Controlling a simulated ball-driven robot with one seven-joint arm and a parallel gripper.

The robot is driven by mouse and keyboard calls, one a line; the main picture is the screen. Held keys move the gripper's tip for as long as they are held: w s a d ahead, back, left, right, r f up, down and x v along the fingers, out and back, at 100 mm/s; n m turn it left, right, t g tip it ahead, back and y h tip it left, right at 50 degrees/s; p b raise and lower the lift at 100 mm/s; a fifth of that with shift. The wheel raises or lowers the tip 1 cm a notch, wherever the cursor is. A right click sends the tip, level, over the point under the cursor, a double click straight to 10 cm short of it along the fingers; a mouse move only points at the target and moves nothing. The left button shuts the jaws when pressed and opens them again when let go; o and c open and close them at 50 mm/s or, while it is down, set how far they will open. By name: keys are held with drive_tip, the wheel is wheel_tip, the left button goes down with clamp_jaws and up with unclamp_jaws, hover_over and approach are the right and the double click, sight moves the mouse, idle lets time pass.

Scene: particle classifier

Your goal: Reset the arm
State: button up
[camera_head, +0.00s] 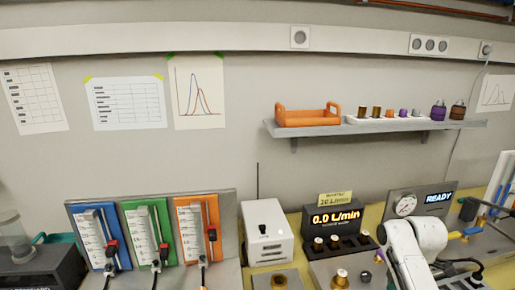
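White rounded links of my arm (418,245) show at the lower right, in front of the bench. They rise from the bottom edge of the picture. No fingers can be made out, so my gripper is not seen. I cannot see whether it holds anything.
Behind the arm stand a panel reading READY (439,198) and a round gauge (405,205). A flow display (334,219) and a white box (267,232) are further left. Blue, green and orange flow panels (147,235) stand at left. A wall shelf (390,126) carries an orange tray (307,122).

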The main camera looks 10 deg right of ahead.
drive_tip(key=s+a+f+m, duration=0.7)
drive_tip(key=s+a+f, duration=0.4)
drive_tip(key=s+a, duration=0.3)
drive_tip(key=s+a+m+b, duration=0.1)
drive_tip(key=s+m, duration=0.8)
drive_tip(key=s, duration=1.1)
drive_tip(key=shift+s+a+r+t+b, duration=0.15)
drive_tip(key=shift+s+a+t+b, duration=0.15)
drive_tip(key=shift+t+b, duration=0.1)
